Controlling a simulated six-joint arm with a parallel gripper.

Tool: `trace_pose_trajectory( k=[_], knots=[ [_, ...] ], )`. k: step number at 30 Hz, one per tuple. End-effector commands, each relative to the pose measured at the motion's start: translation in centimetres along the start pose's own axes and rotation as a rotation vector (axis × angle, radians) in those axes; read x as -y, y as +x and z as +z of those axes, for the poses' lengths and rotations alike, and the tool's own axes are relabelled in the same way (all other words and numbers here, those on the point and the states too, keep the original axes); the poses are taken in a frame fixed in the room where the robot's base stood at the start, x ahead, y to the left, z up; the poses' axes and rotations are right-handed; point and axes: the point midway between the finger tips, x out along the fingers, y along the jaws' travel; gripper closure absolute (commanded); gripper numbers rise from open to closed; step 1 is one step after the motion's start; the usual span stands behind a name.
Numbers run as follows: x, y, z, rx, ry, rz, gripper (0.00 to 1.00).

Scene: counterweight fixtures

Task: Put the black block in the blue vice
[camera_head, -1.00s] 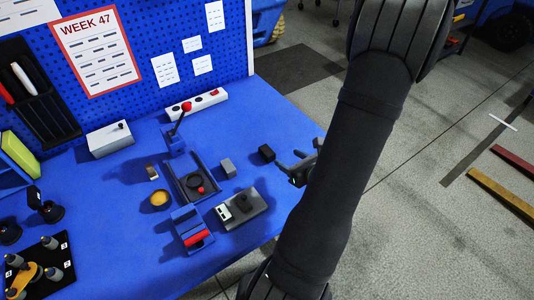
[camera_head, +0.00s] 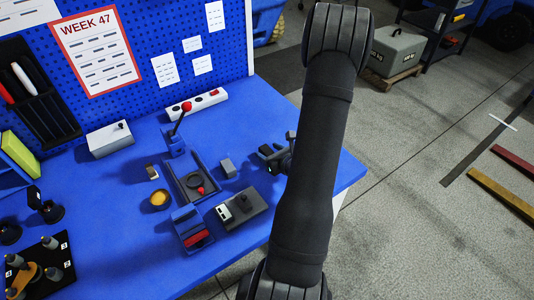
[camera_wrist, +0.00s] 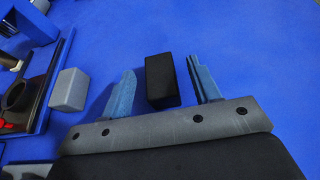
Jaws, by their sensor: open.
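The black block (camera_wrist: 163,80) lies on the blue table between the two blue fingers of my open gripper (camera_wrist: 164,88) in the wrist view, with a gap on each side. In the head view the block (camera_head: 265,150) is partly hidden by my gripper (camera_head: 275,158). Two blue fixtures stand to the left: one (camera_head: 175,142) has a red-knobbed lever, the other (camera_head: 184,219) holds a red bar. I cannot tell for certain which is the vice.
A grey block (camera_head: 228,167) lies left of the black block. Beyond it is a dark tray (camera_head: 207,178) with a ring and a red piece. A grey scale-like box (camera_head: 257,205) stands nearer. The table right of my gripper is clear.

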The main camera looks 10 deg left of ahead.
Motion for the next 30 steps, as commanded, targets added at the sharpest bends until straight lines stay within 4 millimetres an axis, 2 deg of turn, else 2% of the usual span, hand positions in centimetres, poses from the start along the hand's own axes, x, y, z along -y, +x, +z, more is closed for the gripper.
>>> trace_pose_trajectory(
  k=[6,14,22,24,30],
  knots=[
    [-0.1,2.4,-0.2,0.000,-0.001,0.001,0.44],
    [-0.1,2.6,-0.2,0.000,0.000,-0.001,0.44],
    [-0.1,2.6,-0.2,0.000,0.000,-0.001,0.94],
    [-0.1,2.6,-0.2,0.001,0.000,-0.001,0.98],
    [0.0,2.6,-0.2,0.001,0.000,-0.001,0.98]
  ],
)
